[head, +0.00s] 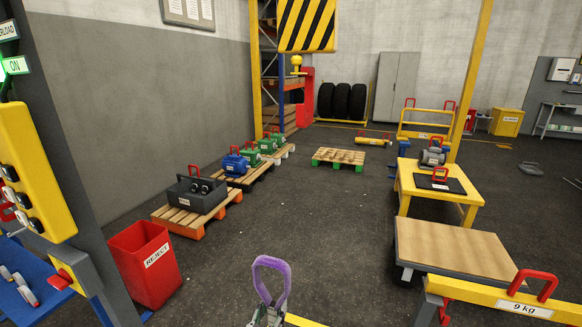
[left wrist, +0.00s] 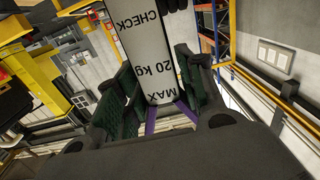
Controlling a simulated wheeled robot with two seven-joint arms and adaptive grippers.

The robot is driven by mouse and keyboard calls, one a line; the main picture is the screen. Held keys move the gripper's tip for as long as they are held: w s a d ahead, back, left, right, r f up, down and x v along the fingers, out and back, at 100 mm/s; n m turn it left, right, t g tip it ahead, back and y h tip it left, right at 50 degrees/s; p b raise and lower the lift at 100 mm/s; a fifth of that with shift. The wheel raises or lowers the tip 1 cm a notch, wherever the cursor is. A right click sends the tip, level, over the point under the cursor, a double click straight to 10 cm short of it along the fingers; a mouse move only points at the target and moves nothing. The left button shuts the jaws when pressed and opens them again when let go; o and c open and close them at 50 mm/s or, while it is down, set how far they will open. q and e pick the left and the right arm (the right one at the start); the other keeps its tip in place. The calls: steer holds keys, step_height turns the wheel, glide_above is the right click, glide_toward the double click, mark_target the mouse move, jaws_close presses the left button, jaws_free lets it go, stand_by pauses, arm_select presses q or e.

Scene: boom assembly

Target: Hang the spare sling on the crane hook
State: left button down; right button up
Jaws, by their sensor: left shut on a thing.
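The spare sling (head: 272,275) is a purple strap loop standing up at the bottom middle of the head view. My left gripper (head: 266,316) is below it, cut by the frame's bottom edge. In the left wrist view its two green-padded fingers (left wrist: 155,100) are shut around a grey tag (left wrist: 165,60) reading "MAX 20 kg CHECK", with purple strap (left wrist: 182,112) beside the tag. A yellow-and-black striped block (head: 307,24) is at the top of the head view, well beyond the sling. My right gripper does not show.
A red reject bin (head: 146,262) and loaded pallets (head: 190,222) stand on the left. A yellow table (head: 428,187), a wood-topped cart (head: 455,247) and a yellow 9 kg beam (head: 510,300) are on the right.

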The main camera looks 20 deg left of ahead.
arm_select(q)
steer(key=w+d+r+h, duration=0.1)
steer(key=w+r+h, duration=0.1)
steer(key=w+r, duration=0.7)
steer(key=w+r+p, duration=0.1)
steer(key=w+r, duration=0.2)
steer(key=r, duration=1.2)
steer(key=w+r+y, duration=0.1)
steer(key=w+r, duration=0.2)
steer(key=r, duration=1.2)
steer(key=shift+w+a+r+p, duration=0.15)
steer(key=shift+w+a+p, duration=0.15)
steer(key=shift+a+p, duration=0.1)
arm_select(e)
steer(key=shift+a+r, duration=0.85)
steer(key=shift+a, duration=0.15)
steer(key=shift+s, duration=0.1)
